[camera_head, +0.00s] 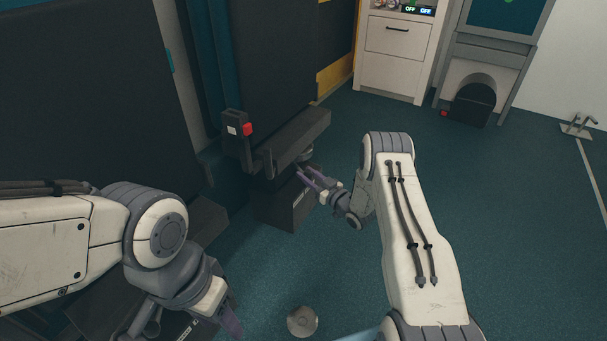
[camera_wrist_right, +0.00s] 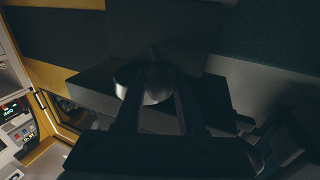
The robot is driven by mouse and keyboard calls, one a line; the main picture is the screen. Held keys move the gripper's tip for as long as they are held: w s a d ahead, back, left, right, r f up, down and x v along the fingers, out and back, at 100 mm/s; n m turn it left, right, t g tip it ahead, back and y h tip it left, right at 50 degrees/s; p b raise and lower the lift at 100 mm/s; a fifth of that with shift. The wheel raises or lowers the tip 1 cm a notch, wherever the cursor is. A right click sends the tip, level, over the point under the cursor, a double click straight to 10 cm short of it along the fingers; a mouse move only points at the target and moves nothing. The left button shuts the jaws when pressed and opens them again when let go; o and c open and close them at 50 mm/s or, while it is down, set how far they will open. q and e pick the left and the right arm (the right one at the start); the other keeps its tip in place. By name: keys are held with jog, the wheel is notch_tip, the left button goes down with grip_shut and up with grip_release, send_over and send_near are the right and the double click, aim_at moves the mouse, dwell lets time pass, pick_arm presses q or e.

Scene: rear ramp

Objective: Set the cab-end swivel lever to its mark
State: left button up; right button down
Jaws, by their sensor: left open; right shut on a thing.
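My right gripper (camera_head: 311,179), with purple fingers, reaches in under the grey beam (camera_head: 298,138) in the head view. It is shut on a dark part that I take for the swivel lever. In the right wrist view the gripper (camera_wrist_right: 157,88) has its two dark fingers at a rounded grey knob (camera_wrist_right: 150,84) below a dark block. The lever's shape is mostly hidden by shadow and the fingers, and I cannot make out its mark. My left gripper (camera_head: 231,318) is open and empty at the bottom of the head view, away from the beam.
A post with a red button (camera_head: 248,129) stands at the beam's left end. A dark box (camera_head: 285,205) is below the beam. A white cabinet (camera_head: 396,60) and a dark-bodied unit (camera_head: 473,103) stand at the back. A round disc (camera_head: 302,321) lies on the floor. Floor at right is mostly clear.

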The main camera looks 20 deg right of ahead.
jog(key=shift+w+d, duration=0.35)
jog(key=shift+d, duration=0.35)
jog(key=shift+w+d, duration=0.35)
jog(key=shift+d, duration=0.3)
jog(key=shift+w+d, duration=0.35)
jog(key=shift+d, duration=0.35)
jog(key=shift+w+d, duration=0.1)
jog(key=shift+d, duration=0.05)
jog(key=c, duration=0.5)
grip_release()
jog(key=p+v, duration=0.5)
jog(key=v, duration=0.5)
jog(key=shift+s+p, duration=0.3)
